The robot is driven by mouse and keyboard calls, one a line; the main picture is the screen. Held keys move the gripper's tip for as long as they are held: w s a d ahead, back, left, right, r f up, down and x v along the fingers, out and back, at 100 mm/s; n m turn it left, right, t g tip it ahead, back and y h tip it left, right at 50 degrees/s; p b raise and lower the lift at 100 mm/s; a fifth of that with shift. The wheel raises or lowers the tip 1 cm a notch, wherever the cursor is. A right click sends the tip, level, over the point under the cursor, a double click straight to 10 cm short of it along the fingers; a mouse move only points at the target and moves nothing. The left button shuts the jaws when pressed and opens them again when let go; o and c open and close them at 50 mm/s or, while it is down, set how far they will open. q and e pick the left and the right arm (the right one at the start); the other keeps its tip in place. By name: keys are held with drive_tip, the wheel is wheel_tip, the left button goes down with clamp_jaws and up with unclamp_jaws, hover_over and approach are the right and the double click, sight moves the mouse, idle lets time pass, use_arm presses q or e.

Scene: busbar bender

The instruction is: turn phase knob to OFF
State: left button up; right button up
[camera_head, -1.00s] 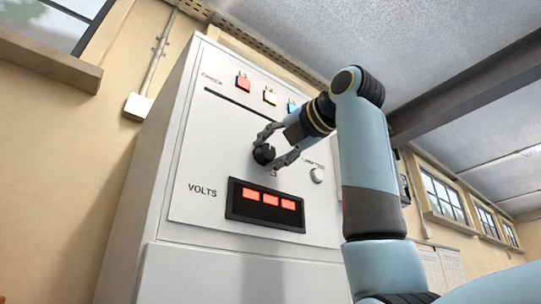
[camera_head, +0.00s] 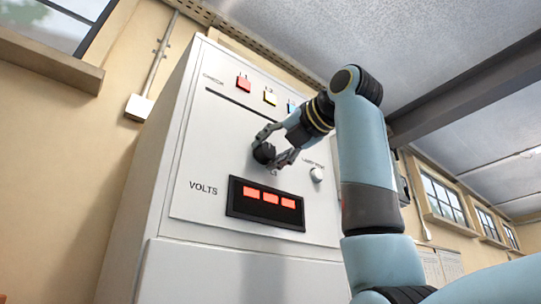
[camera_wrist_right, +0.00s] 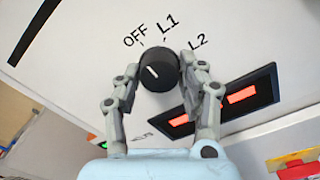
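The phase knob (camera_wrist_right: 160,72) is a round black knob with a white pointer line on its face. In the right wrist view, the labels OFF, L1 and L2 stand around its upper side. The pointer line slants toward the upper left, on the OFF side. My right gripper (camera_wrist_right: 158,68) has one finger on each side of the knob, and both fingertips appear to touch it. In the head view, the right gripper (camera_head: 267,148) reaches the dark knob (camera_head: 264,154) from the right. My left gripper is not in view.
The pale cabinet (camera_head: 205,170) carries red, yellow and blue lamps above the knob. A lit VOLTS display (camera_head: 266,205) is below it, and a small light round control (camera_head: 317,174) is to its right. In the wrist view, a red and yellow object (camera_wrist_right: 295,165) shows at lower right.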

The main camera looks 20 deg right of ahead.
drive_tip(key=o, duration=0.4)
drive_tip(key=shift+f, duration=0.1)
drive_tip(key=v, duration=1.2)
